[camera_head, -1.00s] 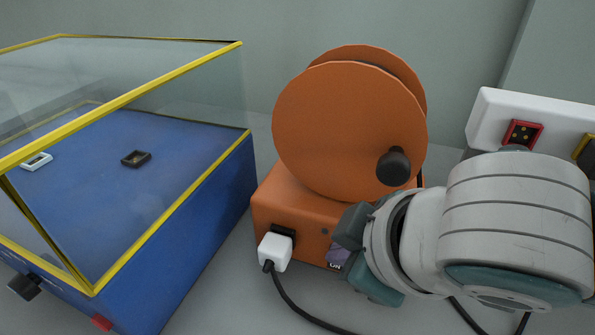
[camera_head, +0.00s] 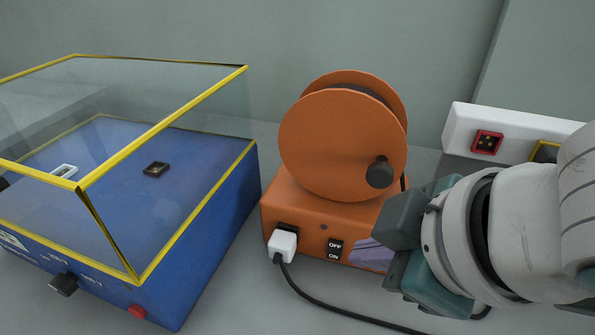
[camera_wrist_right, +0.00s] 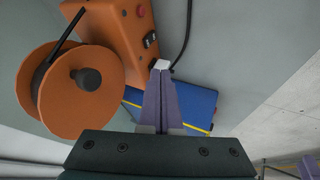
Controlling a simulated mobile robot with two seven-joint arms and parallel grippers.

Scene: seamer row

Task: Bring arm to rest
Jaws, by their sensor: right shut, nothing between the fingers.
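My right gripper (camera_head: 360,250) is in front of the lower right of the orange reel unit (camera_head: 305,215) in the head view. Its purple fingers are together with nothing between them. In the right wrist view the shut fingers (camera_wrist_right: 160,85) point up the picture, overlapping the white plug (camera_wrist_right: 161,64) in the line of sight; I cannot tell the gap. The right arm comes in from the right edge. My left gripper is not in view.
A blue case (camera_head: 215,220) with a yellow-edged clear cover stands at left. The orange reel (camera_head: 335,150) has a black knob. A white plug (camera_head: 282,244) with a black cable runs along the bench. A white socket strip (camera_head: 462,127) is at back right.

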